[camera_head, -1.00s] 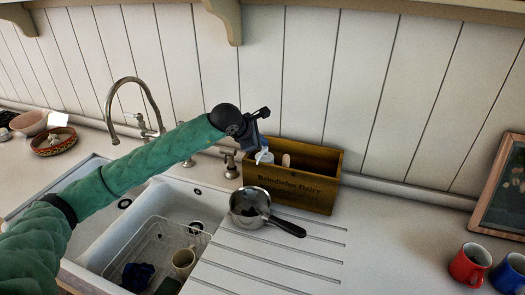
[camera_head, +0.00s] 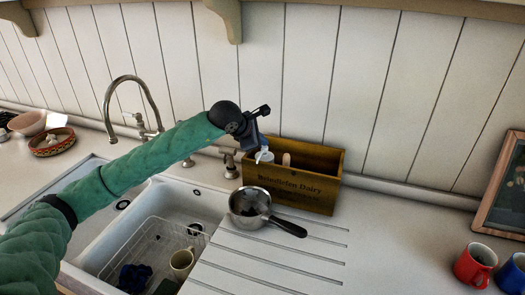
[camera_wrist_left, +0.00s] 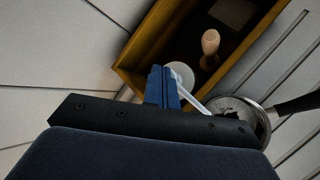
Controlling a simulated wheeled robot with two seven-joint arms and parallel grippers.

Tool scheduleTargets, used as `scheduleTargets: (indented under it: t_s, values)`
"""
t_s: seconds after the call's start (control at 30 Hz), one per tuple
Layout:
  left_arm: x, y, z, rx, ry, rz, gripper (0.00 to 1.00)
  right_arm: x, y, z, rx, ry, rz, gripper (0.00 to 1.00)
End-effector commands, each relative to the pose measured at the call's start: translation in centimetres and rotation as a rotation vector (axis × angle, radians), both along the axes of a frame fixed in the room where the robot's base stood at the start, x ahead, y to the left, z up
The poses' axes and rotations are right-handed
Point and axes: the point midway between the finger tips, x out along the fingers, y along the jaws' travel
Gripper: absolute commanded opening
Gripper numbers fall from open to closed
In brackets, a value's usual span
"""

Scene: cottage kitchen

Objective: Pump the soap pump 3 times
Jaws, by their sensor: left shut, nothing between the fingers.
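The soap pump (camera_head: 264,157) has a white top and stands in the left end of a wooden crate; its lower body is hidden by the crate wall. In the left wrist view its pale round top (camera_wrist_left: 181,74) and white spout show beside my fingers. My left gripper (camera_head: 261,143) points down over the pump, its blue fingers shut with nothing between them. The fingertips (camera_wrist_left: 161,76) are at or very close to the pump head; I cannot tell whether they touch. My right gripper is not in view.
The wooden crate (camera_head: 305,189) also holds an object with a rounded, pale pinkish top (camera_wrist_left: 210,42). A saucepan (camera_head: 249,207) stands in front of it on the drainboard. A sink with a wire rack and a tap (camera_head: 150,105) lies left. Red and blue mugs (camera_head: 473,264) stand right.

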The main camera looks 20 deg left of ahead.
Motion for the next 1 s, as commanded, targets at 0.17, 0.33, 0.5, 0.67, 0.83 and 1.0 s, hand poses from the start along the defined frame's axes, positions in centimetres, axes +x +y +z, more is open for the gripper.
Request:
scheduleTargets:
  t_s: [0.17, 0.33, 0.5, 0.67, 0.83, 1.0]
  values:
    - [0.0, 0.0, 0.1, 0.000, 0.001, -0.001, 0.00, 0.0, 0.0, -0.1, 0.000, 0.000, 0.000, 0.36]
    - [0.0, 0.0, 0.2, 0.000, 0.000, 0.000, 0.00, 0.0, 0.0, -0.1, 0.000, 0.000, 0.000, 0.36]
    - [0.0, 0.0, 1.1, -0.001, 0.000, -0.001, 0.00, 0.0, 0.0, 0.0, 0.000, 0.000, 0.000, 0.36]
    - [0.0, 0.0, 2.4, -0.001, 0.000, -0.001, 0.00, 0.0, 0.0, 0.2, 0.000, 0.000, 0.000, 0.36]
    - [0.0, 0.0, 3.7, 0.000, -0.002, -0.001, 0.00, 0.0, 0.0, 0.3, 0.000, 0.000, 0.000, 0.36]
    - [0.0, 0.0, 5.1, 0.000, -0.002, -0.001, 0.00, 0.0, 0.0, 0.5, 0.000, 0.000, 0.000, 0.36]
